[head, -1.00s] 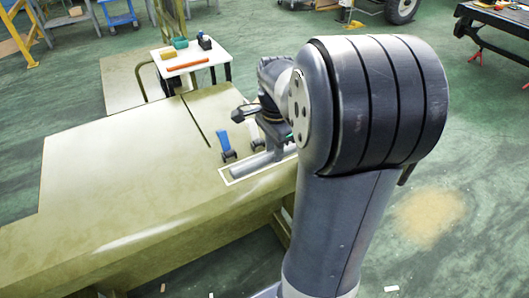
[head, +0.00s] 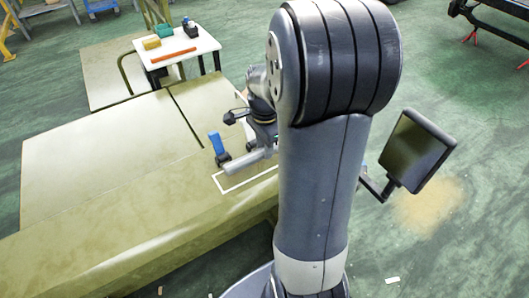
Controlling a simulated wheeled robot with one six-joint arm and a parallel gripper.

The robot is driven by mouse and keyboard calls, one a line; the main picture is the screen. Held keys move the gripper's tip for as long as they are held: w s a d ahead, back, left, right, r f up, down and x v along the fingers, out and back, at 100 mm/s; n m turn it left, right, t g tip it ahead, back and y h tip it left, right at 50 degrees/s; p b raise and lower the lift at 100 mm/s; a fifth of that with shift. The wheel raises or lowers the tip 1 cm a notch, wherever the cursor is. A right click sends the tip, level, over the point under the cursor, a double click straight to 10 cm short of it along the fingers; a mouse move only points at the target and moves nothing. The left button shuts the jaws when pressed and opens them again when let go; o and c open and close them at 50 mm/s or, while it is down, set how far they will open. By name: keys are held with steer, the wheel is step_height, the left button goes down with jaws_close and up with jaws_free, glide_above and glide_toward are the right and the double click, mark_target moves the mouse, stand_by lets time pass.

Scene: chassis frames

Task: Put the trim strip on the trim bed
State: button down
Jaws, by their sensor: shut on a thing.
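The trim strip, a grey rounded bar (head: 239,166), lies across the picture beneath my gripper (head: 264,148). My gripper is shut on it. Its right end is hidden behind my arm, and the fingertips are hard to make out. The trim bed appears to be the white-outlined rectangle (head: 224,190) on the olive panel. The strip shows along and slightly beyond the outline's far side, roughly parallel to it. I cannot tell whether it touches the panel. A blue upright piece with a dark base (head: 216,143) stands just beyond the strip's left end.
The broad olive panel (head: 100,170) is mostly bare to the left. A small white table (head: 205,44) behind it carries an orange bar (head: 173,57), a tan block (head: 151,43), a green piece (head: 165,31) and a dark piece (head: 190,29).

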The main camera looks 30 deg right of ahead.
steer(key=shift+f, duration=1.35)
steer(key=shift+f, duration=0.2)
steer(key=c, duration=1.2)
jaws_free()
steer(key=shift+o, duration=0.2)
step_height(320, 180, up, 12)
steer(key=p, duration=0.1)
steer(key=shift+r, duration=0.25)
